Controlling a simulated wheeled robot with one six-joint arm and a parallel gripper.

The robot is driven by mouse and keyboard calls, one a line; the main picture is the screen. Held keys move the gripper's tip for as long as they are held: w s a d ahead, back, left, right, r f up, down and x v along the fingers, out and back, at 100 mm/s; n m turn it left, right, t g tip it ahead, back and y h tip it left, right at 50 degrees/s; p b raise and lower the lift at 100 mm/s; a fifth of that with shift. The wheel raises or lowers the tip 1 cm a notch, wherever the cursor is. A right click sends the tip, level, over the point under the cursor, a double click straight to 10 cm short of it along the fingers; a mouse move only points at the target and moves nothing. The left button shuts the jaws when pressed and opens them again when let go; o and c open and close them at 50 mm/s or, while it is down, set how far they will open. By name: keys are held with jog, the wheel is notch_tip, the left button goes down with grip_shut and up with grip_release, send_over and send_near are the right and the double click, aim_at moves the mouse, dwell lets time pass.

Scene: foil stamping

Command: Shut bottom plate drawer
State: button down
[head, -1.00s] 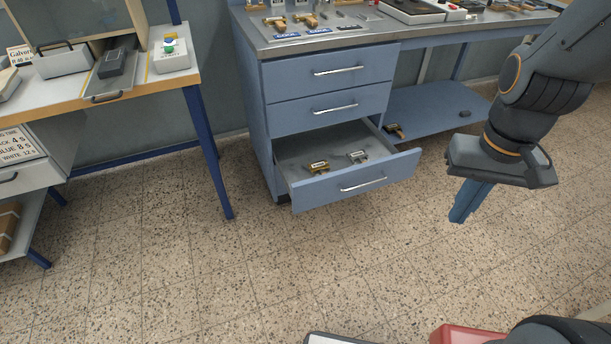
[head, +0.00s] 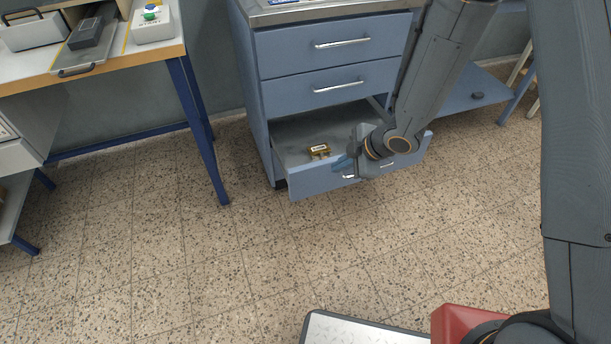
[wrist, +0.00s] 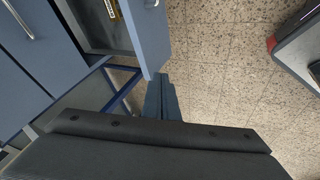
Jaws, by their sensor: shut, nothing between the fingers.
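The bottom plate drawer (head: 312,183) is pulled out of the blue cabinet, and its front stands well clear of the cabinet body. A brass plate piece (head: 319,151) lies inside it; my arm hides the drawer's right part and part of its handle. My gripper (head: 343,163) is shut and empty, at the drawer front in the head view. In the wrist view the shut fingers (wrist: 162,97) are beside the end of the drawer front (wrist: 148,38); I cannot tell whether they touch it.
Two upper drawers (head: 342,43) are shut. A workbench with blue legs (head: 196,130) stands to the left. A low blue shelf (head: 470,95) is at the right of the cabinet. The tiled floor (head: 200,265) in front is clear.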

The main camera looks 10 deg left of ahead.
notch_tip(320, 180, down, 2)
jog(key=s+a+n+y, duration=0.1)
jog(key=s+a+n, duration=0.1)
jog(key=a, duration=0.1)
send_near(296, 177)
notch_tip(296, 177, down, 3)
jog(key=s, duration=0.2)
jog(key=shift+g, duration=0.4)
jog(key=shift+w+a+f, duration=0.15)
jog(key=shift+w+a, duration=0.5)
jog(key=shift+w, duration=0.2)
jog(key=shift+w+a+f, duration=0.15)
jog(key=shift+w+a, duration=0.5)
jog(key=shift+w, duration=0.15)
